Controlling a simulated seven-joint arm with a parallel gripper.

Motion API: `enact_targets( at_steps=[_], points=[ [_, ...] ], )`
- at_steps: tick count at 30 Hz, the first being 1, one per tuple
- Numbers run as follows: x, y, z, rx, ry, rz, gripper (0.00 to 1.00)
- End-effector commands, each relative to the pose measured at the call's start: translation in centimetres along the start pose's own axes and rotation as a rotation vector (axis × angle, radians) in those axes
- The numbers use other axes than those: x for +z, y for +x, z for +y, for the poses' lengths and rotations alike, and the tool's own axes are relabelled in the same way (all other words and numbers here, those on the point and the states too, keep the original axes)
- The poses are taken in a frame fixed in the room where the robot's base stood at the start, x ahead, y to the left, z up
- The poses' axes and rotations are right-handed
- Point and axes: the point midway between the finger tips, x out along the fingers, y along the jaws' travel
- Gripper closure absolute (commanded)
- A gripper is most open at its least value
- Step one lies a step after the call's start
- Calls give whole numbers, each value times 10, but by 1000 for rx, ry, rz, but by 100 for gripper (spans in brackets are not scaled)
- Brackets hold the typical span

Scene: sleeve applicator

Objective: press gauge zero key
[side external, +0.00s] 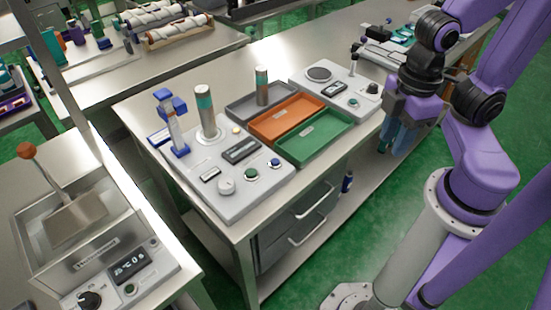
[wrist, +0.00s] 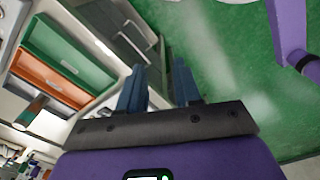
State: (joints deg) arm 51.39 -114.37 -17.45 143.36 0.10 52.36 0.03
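The unit that looks like the gauge (side external: 343,103) is a pale box at the right of the bench. It carries a round plate (side external: 319,73), a thin post (side external: 354,62), a small dark display (side external: 334,90) and a dark knob. Its keys are too small to tell which is zero. My gripper (side external: 398,145) hangs in front of the bench's right front edge, below and right of this unit, touching nothing visible. In the wrist view, my gripper (wrist: 158,78) has two blue fingers standing apart with nothing between them. The gauge cannot be made out there.
Green (side external: 314,139), orange (side external: 286,117) and grey trays lie mid-bench. A sleeve applicator (side external: 238,192) with an upright post, display and buttons stands at left. Drawers (side external: 300,220) are below the trays. A heater with a basin (side external: 75,225) stands on the left table. Green floor is open in front.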

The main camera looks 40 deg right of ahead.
Motion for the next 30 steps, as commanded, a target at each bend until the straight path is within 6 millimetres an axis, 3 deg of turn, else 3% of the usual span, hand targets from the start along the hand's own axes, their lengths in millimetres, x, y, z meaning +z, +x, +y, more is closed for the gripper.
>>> enact_targets(
  at_steps=[1,3,30],
  points=[
    [0,0,0,0,0,0,84],
    [0,0,0,0,0,0,100],
    [0,0,0,0,0,0,100]
  ],
)
